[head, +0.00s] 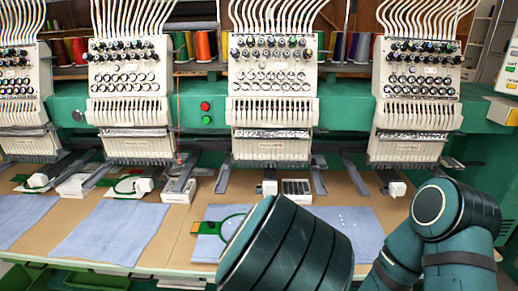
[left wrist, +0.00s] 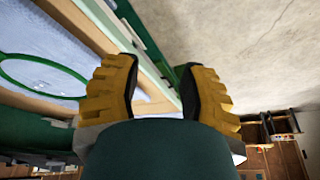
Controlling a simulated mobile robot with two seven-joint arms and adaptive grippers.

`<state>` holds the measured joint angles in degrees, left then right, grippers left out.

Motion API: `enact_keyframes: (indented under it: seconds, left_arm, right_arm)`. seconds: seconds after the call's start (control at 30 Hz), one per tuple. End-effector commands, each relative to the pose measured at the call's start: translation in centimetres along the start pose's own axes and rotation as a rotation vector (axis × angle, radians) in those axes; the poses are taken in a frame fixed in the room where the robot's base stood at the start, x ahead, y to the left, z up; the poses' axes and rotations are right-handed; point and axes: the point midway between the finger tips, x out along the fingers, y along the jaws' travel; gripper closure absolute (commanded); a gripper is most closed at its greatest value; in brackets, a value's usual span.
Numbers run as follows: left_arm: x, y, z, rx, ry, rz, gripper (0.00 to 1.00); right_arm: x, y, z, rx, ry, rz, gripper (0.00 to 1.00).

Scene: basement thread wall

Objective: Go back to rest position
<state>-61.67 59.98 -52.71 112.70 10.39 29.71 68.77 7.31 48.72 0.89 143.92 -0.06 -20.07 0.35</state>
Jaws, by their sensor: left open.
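My left gripper (left wrist: 157,66) shows in the left wrist view with its two yellow-and-black fingers spread apart. Nothing is between them. A green embroidery hoop (left wrist: 45,75) on pale blue cloth lies to the left of the fingers, apart from them. Neither gripper can be made out in the head view. Dark teal arm links of mine fill the lower right there and hide part of the table and cloth.
A green embroidery machine (head: 345,112) with several white heads (head: 272,85) stands across the back. Its tan table (head: 160,225) carries blue cloths (head: 112,232) and a green hoop (head: 207,227). Concrete floor (left wrist: 250,40) is clear at the upper right of the left wrist view.

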Motion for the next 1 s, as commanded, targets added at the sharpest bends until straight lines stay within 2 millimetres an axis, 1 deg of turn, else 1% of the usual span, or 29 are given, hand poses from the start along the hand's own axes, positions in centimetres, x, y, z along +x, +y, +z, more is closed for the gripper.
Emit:
enact_keyframes:
  seconds: [0.03, 0.17, 0.27, 0.4, 0.5, 0.6, 0.73, 0.9, 1.0]
  left_arm:
    - [1.3, -0.8, 0.0, 0.020, -0.022, -0.010, 0.59]
    - [4.3, -2.7, 0.5, 0.099, -0.078, -0.020, 0.59]
    - [6.6, -4.5, 1.2, 0.168, -0.132, -0.019, 0.59]
    - [9.9, -7.5, 2.9, 0.284, -0.227, 0.006, 0.59]
    - [11.7, -9.7, 4.6, 0.373, -0.299, 0.054, 0.59]
    - [12.7, -11.4, 6.3, 0.457, -0.358, 0.122, 0.59]
    - [13.0, -13.2, 8.2, 0.552, -0.410, 0.235, 0.59]
    - [12.2, -14.4, 10.0, 0.651, -0.424, 0.397, 0.59]
    - [11.5, -14.7, 10.4, 0.689, -0.410, 0.474, 0.59]
  right_arm:
    - [0.0, 0.0, -0.1, 0.000, 0.001, 0.000, 0.53]
    - [0.1, 0.0, -0.1, -0.001, 0.001, 0.000, 0.53]
    - [0.1, 0.0, -0.1, 0.000, 0.001, 0.000, 0.53]
    - [0.0, 0.0, -0.1, 0.000, 0.001, 0.000, 0.53]
    - [0.0, 0.0, -0.1, 0.000, 0.001, 0.000, 0.53]
    - [0.0, 0.0, -0.1, 0.000, 0.001, 0.000, 0.53]
    - [0.0, 0.0, -0.1, 0.000, 0.001, 0.000, 0.53]
    - [0.0, 0.0, -0.1, 0.000, 0.001, 0.000, 0.53]
    - [0.0, 0.0, -0.1, 0.000, 0.001, 0.000, 0.53]
